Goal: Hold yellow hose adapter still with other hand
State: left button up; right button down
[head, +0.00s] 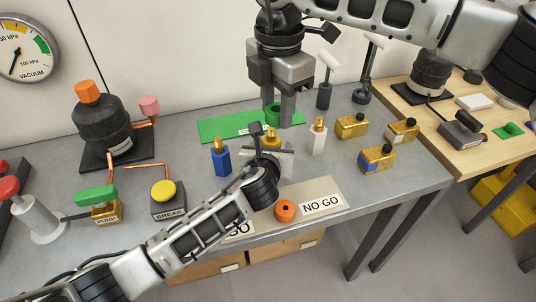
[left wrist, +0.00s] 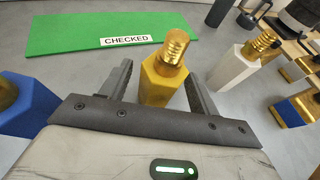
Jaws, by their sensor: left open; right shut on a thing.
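The yellow hose adapter (left wrist: 163,82) stands upright with its gold threaded top, between the two fingers of my left gripper (left wrist: 160,90) in the left wrist view. The fingers are open, one on each side; I cannot tell whether either touches it. In the head view the adapter (head: 270,140) is partly hidden behind my left gripper (head: 267,154).
A blue adapter (head: 221,157) stands left of the yellow one and a white adapter (head: 318,137) right of it. Several brass blocks (head: 377,158) lie farther right. An orange ring (head: 285,210) sits on the NO GO plate (head: 320,203) in front. Black-stemmed tools (head: 324,95) stand behind.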

pick_arm(q)
jog(key=v, duration=1.1)
jog(key=shift+s+a, duration=0.1)
jog(key=shift+s, duration=0.2)
